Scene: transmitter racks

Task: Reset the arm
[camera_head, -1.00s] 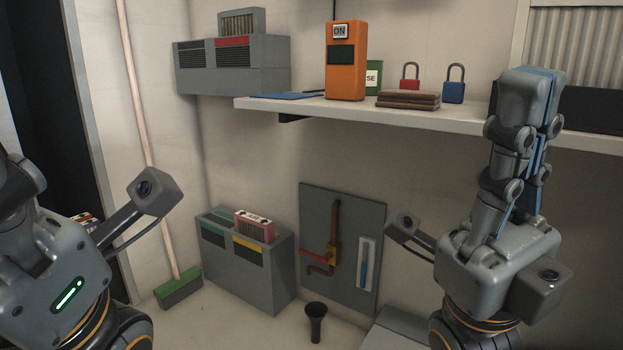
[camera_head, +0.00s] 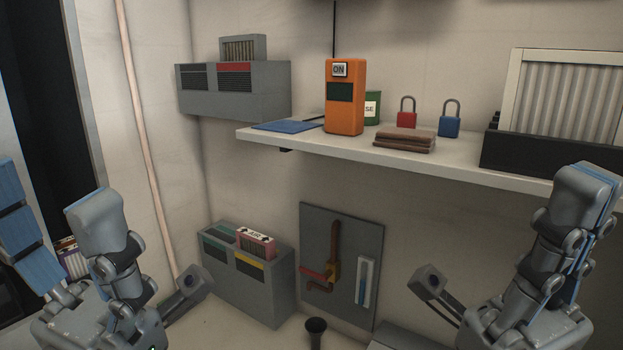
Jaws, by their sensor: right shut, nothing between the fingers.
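My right gripper (camera_head: 588,178) points up at the lower right, in front of the shelf's right part. Its fingers are together with nothing between them. My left gripper (camera_head: 52,196) points up at the lower left. Its fingers stand wide apart, one showing a blue pad, and no object shows in its grasp. The lower parts of both arms are cut off by the picture's bottom edge.
A shelf (camera_head: 290,143) holds an orange device (camera_head: 344,112), red (camera_head: 406,119) and blue (camera_head: 449,127) padlocks and brown slabs (camera_head: 404,141). Below are a grey rack box (camera_head: 258,288) and a pipe panel (camera_head: 311,222). Open space lies between the grippers.

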